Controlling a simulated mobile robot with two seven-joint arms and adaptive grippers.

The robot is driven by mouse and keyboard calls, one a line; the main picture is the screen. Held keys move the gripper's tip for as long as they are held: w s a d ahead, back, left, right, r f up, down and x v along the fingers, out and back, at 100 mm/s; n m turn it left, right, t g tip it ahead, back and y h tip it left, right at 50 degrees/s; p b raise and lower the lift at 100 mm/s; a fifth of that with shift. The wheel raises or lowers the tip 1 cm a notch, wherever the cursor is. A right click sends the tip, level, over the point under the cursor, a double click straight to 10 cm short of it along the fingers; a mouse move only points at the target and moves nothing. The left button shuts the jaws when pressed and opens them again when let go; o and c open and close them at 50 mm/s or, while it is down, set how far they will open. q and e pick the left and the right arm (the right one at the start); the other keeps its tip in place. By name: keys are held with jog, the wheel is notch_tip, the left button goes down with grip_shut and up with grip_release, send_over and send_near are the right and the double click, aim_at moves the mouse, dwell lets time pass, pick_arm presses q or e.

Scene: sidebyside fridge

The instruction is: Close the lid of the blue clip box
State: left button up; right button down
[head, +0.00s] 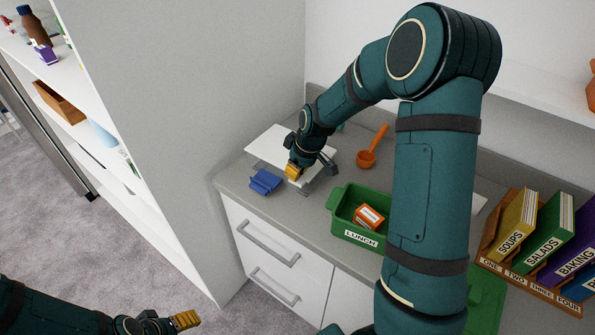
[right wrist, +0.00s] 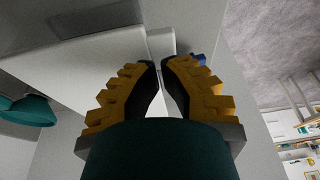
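The blue clip box (head: 265,181) sits on the grey counter near its front left edge. It shows as two stepped blue parts, and the lid's angle is too small to tell. A bit of blue also shows behind a finger in the right wrist view (right wrist: 198,58). My right gripper (head: 300,172) is just right of the box, at the front of a white raised board (head: 272,140). Its fingers (right wrist: 157,66) are close together, with a narrow gap between them and nothing clearly held. My left gripper (head: 184,320) is low, far from the counter; its opening is unclear.
A green LUNCH bin (head: 338,212) holding an orange box (head: 369,217) stands right of the gripper. An orange scoop (head: 367,158) lies behind it. A wall (head: 235,90) bounds the counter on the left. Upright labelled books (head: 515,228) stand at the right.

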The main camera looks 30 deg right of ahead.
notch_tip(320, 180, up, 4)
jog(key=shift+f+p, duration=0.1)
jog(key=shift+p, duration=0.9)
pick_arm(q)
jog(key=r, duration=0.2)
jog(key=shift+s+d+r, duration=0.15)
jog(key=shift+s+r, duration=0.15)
jog(key=shift+s, duration=0.05)
pick_arm(e)
jog(key=a+v, duration=0.1)
jog(key=v, duration=0.8)
jog(key=shift+s+d, duration=0.3)
jog(key=shift+s, duration=0.05)
